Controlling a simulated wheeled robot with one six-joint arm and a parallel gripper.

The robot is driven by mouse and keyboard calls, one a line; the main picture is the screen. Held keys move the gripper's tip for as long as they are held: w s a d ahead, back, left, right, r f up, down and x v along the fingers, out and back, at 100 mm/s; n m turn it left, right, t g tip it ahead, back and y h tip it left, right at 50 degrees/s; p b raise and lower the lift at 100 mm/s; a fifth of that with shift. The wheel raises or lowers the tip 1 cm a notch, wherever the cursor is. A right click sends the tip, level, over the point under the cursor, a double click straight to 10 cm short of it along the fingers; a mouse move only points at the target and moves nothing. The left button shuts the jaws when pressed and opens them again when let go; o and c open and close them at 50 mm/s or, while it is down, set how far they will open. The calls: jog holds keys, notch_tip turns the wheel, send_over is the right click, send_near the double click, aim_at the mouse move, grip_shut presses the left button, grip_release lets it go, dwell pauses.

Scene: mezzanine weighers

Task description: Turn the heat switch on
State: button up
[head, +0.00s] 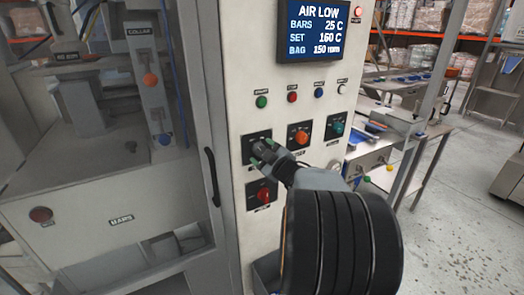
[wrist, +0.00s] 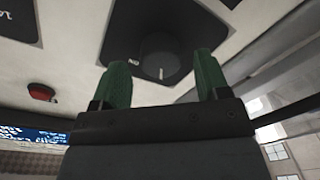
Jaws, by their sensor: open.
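A dark rotary switch (head: 262,136) sits on a black plate on the pale control panel, at the left of a row of three. It also shows in the wrist view as a round black knob (wrist: 150,38) with a pale pointer line toward the bottom of that picture. An upside-down "ON" mark lies left of the line. The label naming the switch is not legible. My gripper (head: 262,153) is open in front of it. In the wrist view the green fingertips (wrist: 162,68) stand apart at either side of the knob's near part; contact cannot be told.
An orange knob (head: 300,137) and a teal knob (head: 336,128) sit to the right. A red switch (head: 263,195) is below. Small buttons (head: 292,97) and a display (head: 319,30) reading "AIR LOW" are above. A black door handle (head: 212,176) stands left.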

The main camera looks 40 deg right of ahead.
jog(key=shift+w, duration=0.8)
jog(key=shift+c, duration=0.5)
jog(key=c, duration=0.8)
jog(key=m+p, duration=0.2)
jog(key=m, duration=0.4)
jog(key=m+p, duration=0.2)
jog(key=m, duration=0.4)
jog(key=shift+d+h, duration=0.1)
jog(key=shift+h, duration=0.3)
jog(key=shift+f+m, duration=0.1)
jog(key=shift+m, duration=0.2)
